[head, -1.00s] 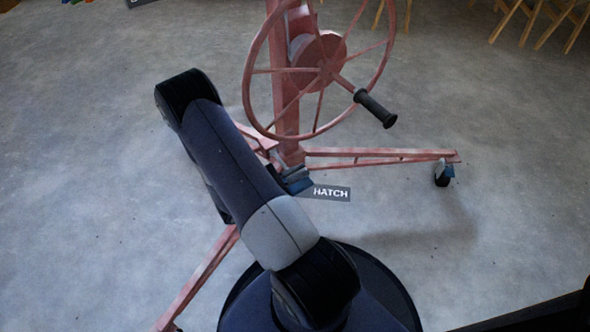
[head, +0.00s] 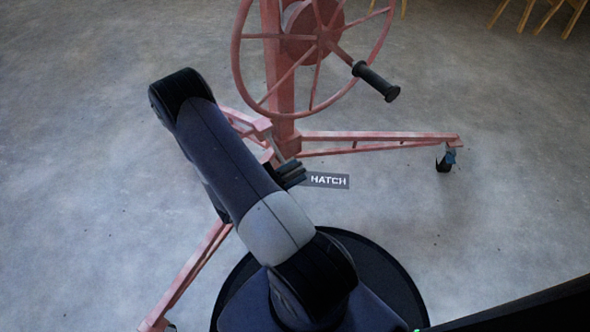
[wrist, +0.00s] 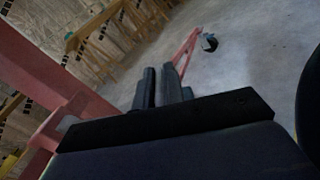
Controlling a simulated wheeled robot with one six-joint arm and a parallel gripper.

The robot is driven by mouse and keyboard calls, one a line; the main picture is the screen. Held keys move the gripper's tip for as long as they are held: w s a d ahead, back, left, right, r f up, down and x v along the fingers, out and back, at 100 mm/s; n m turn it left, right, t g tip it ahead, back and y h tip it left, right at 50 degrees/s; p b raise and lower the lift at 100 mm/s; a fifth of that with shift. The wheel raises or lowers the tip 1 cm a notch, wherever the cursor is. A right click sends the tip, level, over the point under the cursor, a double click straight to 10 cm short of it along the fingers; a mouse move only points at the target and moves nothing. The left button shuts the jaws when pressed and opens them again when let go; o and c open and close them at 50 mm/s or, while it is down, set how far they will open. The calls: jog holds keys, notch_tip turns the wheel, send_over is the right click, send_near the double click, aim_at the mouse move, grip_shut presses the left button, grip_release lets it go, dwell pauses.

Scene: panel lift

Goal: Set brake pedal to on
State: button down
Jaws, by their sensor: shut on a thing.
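The pink panel lift (head: 283,95) stands ahead, with its spoked handwheel (head: 240,60) at the top of the head view. My gripper (head: 291,173) is low in front of the mast's foot, beyond my forearm. Its dark fingers also show in the wrist view (wrist: 160,88), close together. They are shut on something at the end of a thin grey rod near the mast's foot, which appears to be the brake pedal. The pedal itself is mostly hidden by the fingers and my arm, so its position cannot be read.
A black crank handle (head: 376,81) sticks out from the handwheel. A pink leg (head: 380,138) runs right to a caster (head: 446,160); another leg (head: 185,275) runs toward the lower left. Open grey floor lies right and left.

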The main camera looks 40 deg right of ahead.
jog(key=shift+f, duration=0.15)
jog(key=c, duration=1.5)
grip_release()
jog(key=shift+a, duration=0.1)
jog(key=a+p, duration=0.1)
jog(key=a, duration=0.2)
jog(key=w+a, duration=0.1)
jog(key=a, duration=0.3)
jog(key=a+p, duration=0.1)
jog(key=a, duration=0.2)
jog(key=shift+w+a+p, duration=0.25)
jog(key=shift+w+p, duration=0.1)
jog(key=d, duration=0.3)
jog(key=s+d+b, duration=0.1)
jog(key=d, duration=0.2)
jog(key=d+b, duration=0.1)
jog(key=d, duration=0.2)
jog(key=shift+s+d, duration=0.15)
jog(key=shift+s, duration=0.15)
jog(key=shift+s+d, duration=0.1)
jog(key=shift+d, duration=0.6)
